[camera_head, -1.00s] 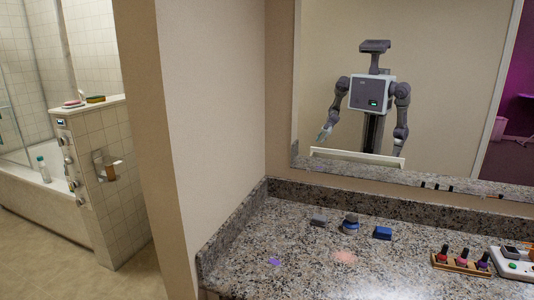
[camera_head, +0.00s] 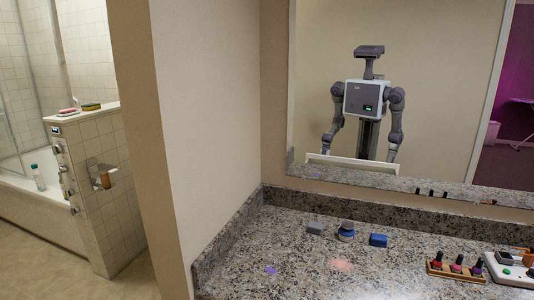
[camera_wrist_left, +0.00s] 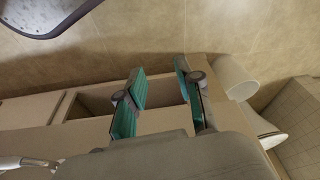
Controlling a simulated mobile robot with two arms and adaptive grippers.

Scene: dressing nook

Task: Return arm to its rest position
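My left gripper (camera_wrist_left: 159,70) shows in the left wrist view, with its two teal-padded fingers apart and nothing between them. It hangs above a beige, open-topped compartment (camera_wrist_left: 88,101), with the tiled floor beyond. In the head view neither gripper shows directly. My reflection (camera_head: 368,100) stands in the mirror, with both arms hanging down at its sides. The hands there are too small or cut off to read.
The granite counter (camera_head: 310,265) holds a grey block (camera_head: 315,228), a round blue-and-grey item (camera_head: 346,231), a blue block (camera_head: 378,240) and a wooden rack (camera_head: 455,272) of nail polish bottles. A wall corner (camera_head: 205,130) stands left. A white cylinder (camera_wrist_left: 236,75) is near the left gripper.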

